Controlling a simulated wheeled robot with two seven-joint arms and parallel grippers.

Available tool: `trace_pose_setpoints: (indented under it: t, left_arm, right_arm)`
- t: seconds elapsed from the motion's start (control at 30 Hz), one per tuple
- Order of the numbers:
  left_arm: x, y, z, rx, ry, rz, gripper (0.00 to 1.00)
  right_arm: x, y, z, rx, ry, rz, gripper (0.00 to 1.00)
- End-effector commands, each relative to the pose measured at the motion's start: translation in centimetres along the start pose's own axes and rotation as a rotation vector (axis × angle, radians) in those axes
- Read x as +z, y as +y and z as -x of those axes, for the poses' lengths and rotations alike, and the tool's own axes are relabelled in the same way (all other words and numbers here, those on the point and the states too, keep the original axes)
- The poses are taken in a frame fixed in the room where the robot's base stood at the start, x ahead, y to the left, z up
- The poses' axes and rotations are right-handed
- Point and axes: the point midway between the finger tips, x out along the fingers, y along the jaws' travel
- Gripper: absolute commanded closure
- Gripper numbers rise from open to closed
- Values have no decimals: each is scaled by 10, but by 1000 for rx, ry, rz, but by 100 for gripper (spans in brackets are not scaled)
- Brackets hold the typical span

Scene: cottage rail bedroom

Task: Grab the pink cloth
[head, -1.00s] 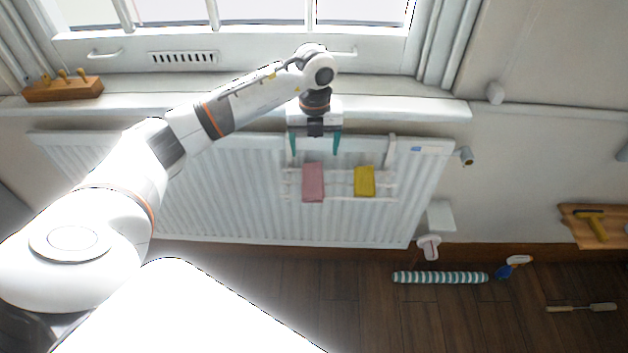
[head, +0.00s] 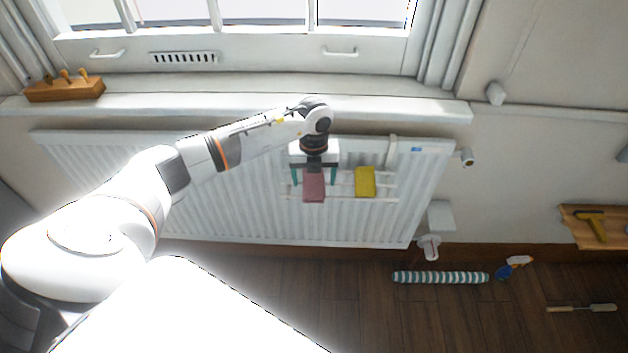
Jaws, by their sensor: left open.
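The pink cloth (head: 314,189) hangs on a white rail rack (head: 340,199) on the front of the radiator. My left gripper (head: 314,182) is open, pointing down, with one teal finger on each side of the cloth's upper part. The gripper's body hides the cloth's top edge. I cannot tell whether the fingers touch the cloth. My right gripper is not in view.
A yellow cloth (head: 365,182) hangs just right of the pink one. The white radiator (head: 230,210) stands below the window sill (head: 400,106). A striped roll (head: 440,277) and a spray bottle (head: 514,266) lie on the floor. A wooden shelf (head: 575,222) is at right.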

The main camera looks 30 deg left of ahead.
Motion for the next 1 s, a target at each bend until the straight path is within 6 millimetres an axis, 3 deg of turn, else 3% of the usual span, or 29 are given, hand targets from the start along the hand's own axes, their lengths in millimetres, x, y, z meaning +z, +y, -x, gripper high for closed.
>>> trace_pose_setpoints:
  t: [0.07,0.33,0.67,1.0]
  left_arm:
    - [0,0,0,0,0,0,27]
    - [0,0,1,0,1,0,71]
    - [-1,0,9,2,4,0,72]
    - [-1,1,73,3,5,0,72]
  right_arm:
    - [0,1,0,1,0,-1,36]
    - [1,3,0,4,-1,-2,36]
    - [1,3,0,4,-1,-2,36]
    - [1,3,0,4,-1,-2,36]
